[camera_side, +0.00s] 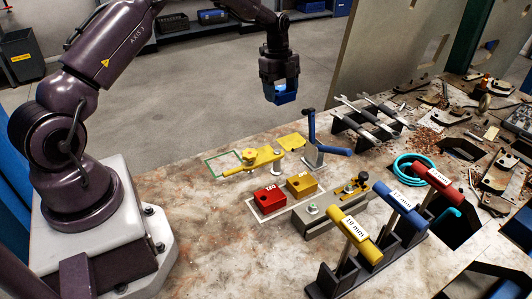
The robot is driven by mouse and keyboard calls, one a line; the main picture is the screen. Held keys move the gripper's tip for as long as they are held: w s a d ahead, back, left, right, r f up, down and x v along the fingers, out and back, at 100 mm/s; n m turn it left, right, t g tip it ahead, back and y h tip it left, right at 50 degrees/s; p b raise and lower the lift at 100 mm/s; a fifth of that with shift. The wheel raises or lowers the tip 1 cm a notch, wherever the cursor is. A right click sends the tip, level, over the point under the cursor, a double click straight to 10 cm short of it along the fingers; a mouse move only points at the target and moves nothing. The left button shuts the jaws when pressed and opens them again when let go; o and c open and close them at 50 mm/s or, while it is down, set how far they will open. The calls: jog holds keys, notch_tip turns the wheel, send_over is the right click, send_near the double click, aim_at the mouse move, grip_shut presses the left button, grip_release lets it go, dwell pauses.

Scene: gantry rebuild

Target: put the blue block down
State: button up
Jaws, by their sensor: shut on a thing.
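My gripper (281,84) is shut on the blue block (285,97). It holds the block in the air, and in the picture they appear against the grey floor beyond the table's far edge. The table (235,265) lies below, with a stained, pale top. A red block (270,199) and a yellow block (302,185) sit on the table inside a white outlined area. A green outlined square (222,164) is marked on the table to the left, partly covered by a yellow clamp.
The yellow clamp (253,161) and a blue-handled clamp (325,147) stand near the far edge. A grey fixture (332,209) is right of the blocks. A rack holds yellow, blue and red-handled tools (360,238). Wrenches (367,118) and a cyan coil (413,169) lie farther right. The front left tabletop is clear.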

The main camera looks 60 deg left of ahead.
jog(key=s+d, duration=0.4)
jog(key=s, duration=0.7)
jog(key=s+d, duration=0.5)
jog(key=s, duration=0.6)
jog(key=shift+m, duration=0.4)
jog(key=w+a+f, duration=0.1)
jog(key=w+f, duration=0.2)
jog(key=w, duration=0.1)
jog(key=w+a+f, duration=0.2)
jog(key=w+f, duration=0.1)
jog(key=w, duration=0.2)
jog(key=w+a+f, duration=0.2)
jog(key=w+f, duration=0.1)
jog(key=w, duration=0.1)
jog(key=shift+w+f, duration=0.2)
jog(key=shift+w, duration=0.05)
jog(key=shift+w+f, duration=0.15)
jog(key=shift+f, duration=0.75)
jog(key=shift+w+f, duration=0.1)
jog(key=shift+f, duration=0.8)
jog(key=shift+f, duration=0.15)
jog(key=o, duration=1)
